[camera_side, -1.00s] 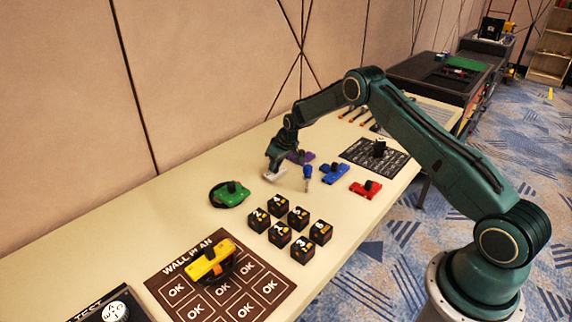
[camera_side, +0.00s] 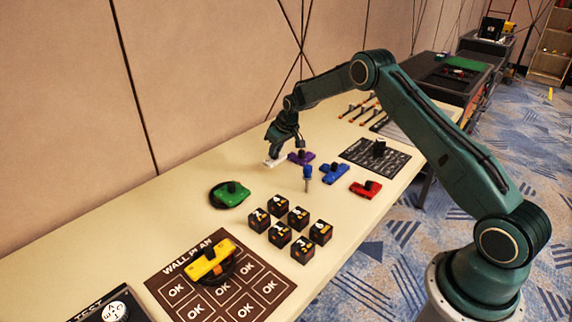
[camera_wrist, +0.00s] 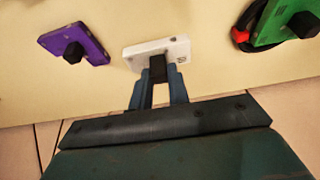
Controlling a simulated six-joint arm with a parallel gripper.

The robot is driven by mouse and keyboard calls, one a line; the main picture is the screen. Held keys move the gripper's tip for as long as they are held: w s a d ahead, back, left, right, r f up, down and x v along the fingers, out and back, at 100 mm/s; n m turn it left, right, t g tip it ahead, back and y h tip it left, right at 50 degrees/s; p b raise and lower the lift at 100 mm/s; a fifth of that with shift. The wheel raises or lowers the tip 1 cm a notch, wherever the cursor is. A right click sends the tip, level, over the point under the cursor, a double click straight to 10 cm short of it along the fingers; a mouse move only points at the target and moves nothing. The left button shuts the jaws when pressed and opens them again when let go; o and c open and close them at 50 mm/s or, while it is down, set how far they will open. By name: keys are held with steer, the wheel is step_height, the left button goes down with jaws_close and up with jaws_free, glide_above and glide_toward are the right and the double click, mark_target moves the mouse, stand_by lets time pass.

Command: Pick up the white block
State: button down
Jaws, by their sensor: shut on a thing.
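The white block (camera_side: 272,161) is at the far side of the table, to the left of a purple block (camera_side: 300,157). In the wrist view the white block (camera_wrist: 158,50) is a flat piece with a black knob (camera_wrist: 158,69) on it. My gripper (camera_side: 280,147) reaches down over the white block from above. In the wrist view my gripper (camera_wrist: 158,80) has its two blue fingers closed on the black knob. The side view does not clearly show whether the block touches the table.
A blue block (camera_side: 334,173), a red block (camera_side: 366,189), a green block (camera_side: 231,194) and a blue screwdriver-like tool (camera_side: 307,178) stand nearby. Several black numbered cubes (camera_side: 280,235) sit nearer. A yellow block (camera_side: 211,264) is on the brown OK mat (camera_side: 176,290). The wall (camera_side: 215,80) rises behind the table.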

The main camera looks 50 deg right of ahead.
step_height(320, 180, up, 14)
stand_by(0.4)
stand_by(0.5)
